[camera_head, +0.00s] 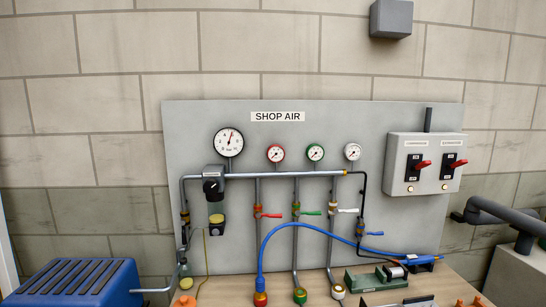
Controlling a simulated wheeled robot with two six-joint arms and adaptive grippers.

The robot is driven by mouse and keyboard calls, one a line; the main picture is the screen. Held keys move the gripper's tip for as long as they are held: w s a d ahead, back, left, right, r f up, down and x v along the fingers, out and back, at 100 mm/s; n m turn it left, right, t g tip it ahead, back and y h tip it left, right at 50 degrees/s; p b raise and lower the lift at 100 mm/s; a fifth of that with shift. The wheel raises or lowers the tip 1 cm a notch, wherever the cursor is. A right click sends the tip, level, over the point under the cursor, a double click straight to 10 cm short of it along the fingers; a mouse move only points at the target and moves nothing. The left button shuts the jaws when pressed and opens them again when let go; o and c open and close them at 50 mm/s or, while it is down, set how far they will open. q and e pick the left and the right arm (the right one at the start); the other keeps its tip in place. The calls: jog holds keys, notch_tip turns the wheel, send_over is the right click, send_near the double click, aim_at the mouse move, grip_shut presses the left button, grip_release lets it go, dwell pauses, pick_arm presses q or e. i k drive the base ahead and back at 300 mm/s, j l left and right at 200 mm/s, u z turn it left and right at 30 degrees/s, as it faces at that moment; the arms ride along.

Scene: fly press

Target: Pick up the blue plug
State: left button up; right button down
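I cannot single out a blue plug with certainty. A blue hose (300,224) runs from a red and brass fitting (260,297) at the bottom of the first drop pipe. It arches up and right across the panel to a blue tool-like piece (421,260) on the right of the bench. A blue-handled valve (374,233) is on the rightmost pipe. Neither of my grippers is in view.
Green (300,296) and white (338,292) fittings end the other pipes. A green device (375,281) stands at the bench's right. Orange pieces (184,302) lie at the front edge. A blue ribbed box (75,281) is at left, a grey block (520,275) at right.

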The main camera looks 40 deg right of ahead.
aim_at(260, 281)
jog(key=z, duration=1.4)
jog(key=i+l+u, duration=0.2)
jog(key=l+u, duration=0.15)
